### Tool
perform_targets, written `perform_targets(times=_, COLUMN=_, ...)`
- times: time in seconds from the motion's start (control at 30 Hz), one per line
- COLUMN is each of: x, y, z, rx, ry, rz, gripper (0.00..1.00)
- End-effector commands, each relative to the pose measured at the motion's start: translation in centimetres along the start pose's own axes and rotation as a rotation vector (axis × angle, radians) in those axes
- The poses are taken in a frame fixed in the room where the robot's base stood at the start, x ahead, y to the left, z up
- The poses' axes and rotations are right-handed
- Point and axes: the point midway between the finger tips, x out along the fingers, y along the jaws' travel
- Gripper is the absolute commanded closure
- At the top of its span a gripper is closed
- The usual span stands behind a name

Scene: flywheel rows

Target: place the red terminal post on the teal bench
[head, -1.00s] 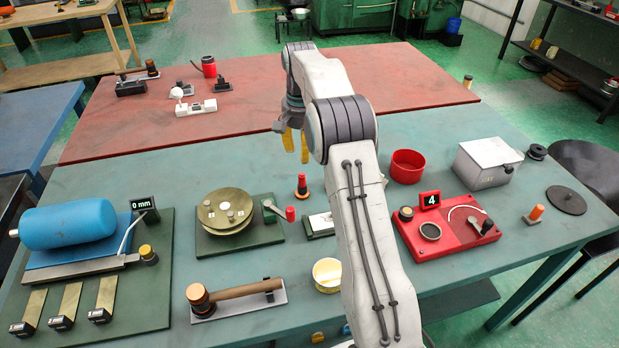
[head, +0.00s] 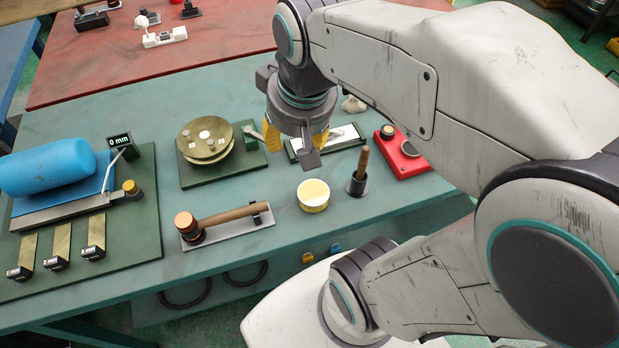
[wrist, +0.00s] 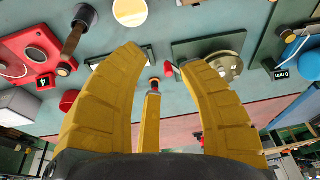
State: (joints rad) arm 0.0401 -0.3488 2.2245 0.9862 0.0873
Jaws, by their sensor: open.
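The teal bench (head: 165,200) fills the middle of the head view and also shows in the wrist view (wrist: 172,20). A small red post with a dark part (wrist: 154,86), likely the red terminal post, stands on the teal bench. It appears between my finger outlines in the wrist view, with its lower part behind a yellow finger. In the head view it is not visible, apparently hidden behind my arm or gripper. My gripper (head: 297,142) is open and empty, pointing down above the bench near the green-based brass disc device. Its yellow fingers are spread in the wrist view (wrist: 161,58).
The brass disc device (head: 206,141), a white-topped plate (head: 328,140), a cream cup (head: 313,195), a wooden-handled tool (head: 359,172) and a red device (head: 402,158) surround the gripper. A red bench (head: 210,40) lies behind.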

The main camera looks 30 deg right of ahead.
Motion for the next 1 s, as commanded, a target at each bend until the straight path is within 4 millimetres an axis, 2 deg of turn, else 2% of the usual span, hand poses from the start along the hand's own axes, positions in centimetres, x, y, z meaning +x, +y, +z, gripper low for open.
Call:
perform_targets(times=0.03, x=0.1, y=-0.1, z=1.6, rx=-0.025, ry=0.012, rz=-0.003, gripper=0.64)
perform_targets(times=0.1, x=0.4, y=-0.1, z=3.4, rx=-0.056, ry=0.025, rz=-0.007, gripper=0.64)
perform_targets(times=0.2, x=0.8, y=-0.1, z=5.3, rx=-0.090, ry=0.038, rz=-0.010, gripper=0.64)
perform_targets(times=0.33, x=1.3, y=-0.1, z=6.8, rx=-0.115, ry=0.049, rz=-0.013, gripper=0.64)
perform_targets(times=0.5, x=1.5, y=0.0, z=7.4, rx=-0.128, ry=0.053, rz=-0.014, gripper=0.64)
perform_targets(times=1.0, x=1.5, y=0.0, z=7.4, rx=-0.127, ry=0.053, rz=-0.014, gripper=0.64)
